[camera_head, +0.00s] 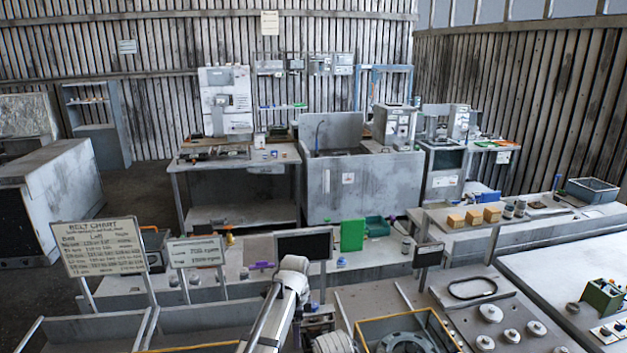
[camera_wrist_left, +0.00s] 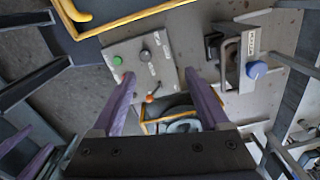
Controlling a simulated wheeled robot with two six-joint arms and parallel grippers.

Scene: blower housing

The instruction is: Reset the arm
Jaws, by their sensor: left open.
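My left arm (camera_head: 268,318) comes up from the bottom of the head view, its wrist beside the sign-like black screen (camera_head: 303,245). Its fingertips are hard to make out there. In the left wrist view my left gripper (camera_wrist_left: 162,76) has two purple fingers, spread wide with nothing between them. Beyond them is a grey control panel (camera_wrist_left: 140,47) with a green button, a black knob and an orange-tipped lever. The fingers look apart from it. My right gripper cannot be made out in either view.
A yellow-edged tray (camera_head: 362,324) with a round metal part stands right of my arm. Right of it is a plate with several round pieces (camera_head: 490,313). The belt chart sign (camera_head: 100,247) stands at the left. A blue-knobbed fixture (camera_wrist_left: 256,69) is right of the fingers.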

